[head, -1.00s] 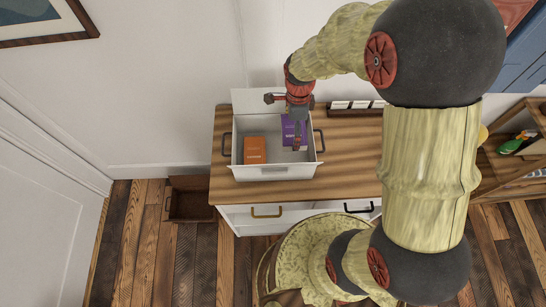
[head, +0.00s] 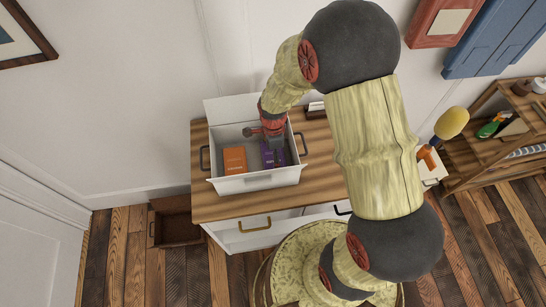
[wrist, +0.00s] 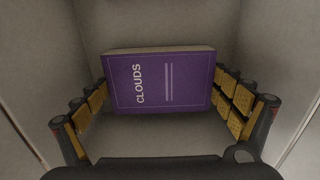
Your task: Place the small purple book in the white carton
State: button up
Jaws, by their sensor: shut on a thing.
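The small purple book (head: 267,156) is inside the white carton (head: 258,182), in its right part. In the wrist view the book (wrist: 160,82) shows its cover with the word "CLOUDS". My gripper (head: 272,146) reaches down into the carton from above. In the wrist view my gripper (wrist: 163,96) has a finger on each side of the book and is shut on it. The carton's grey inner walls surround the book there. I cannot tell whether the book touches the carton's floor.
An orange book (head: 234,160) lies in the carton's left part. The carton stands on a wooden-topped cabinet (head: 212,207) against the wall. A brown open box (head: 172,229) is on the floor at the left. A shelf (head: 470,158) stands at the right.

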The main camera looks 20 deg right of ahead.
jog(key=shift+f, duration=0.35)
jog(key=shift+f, duration=0.2)
jog(key=o, duration=1.1)
jog(key=shift+r, duration=0.15)
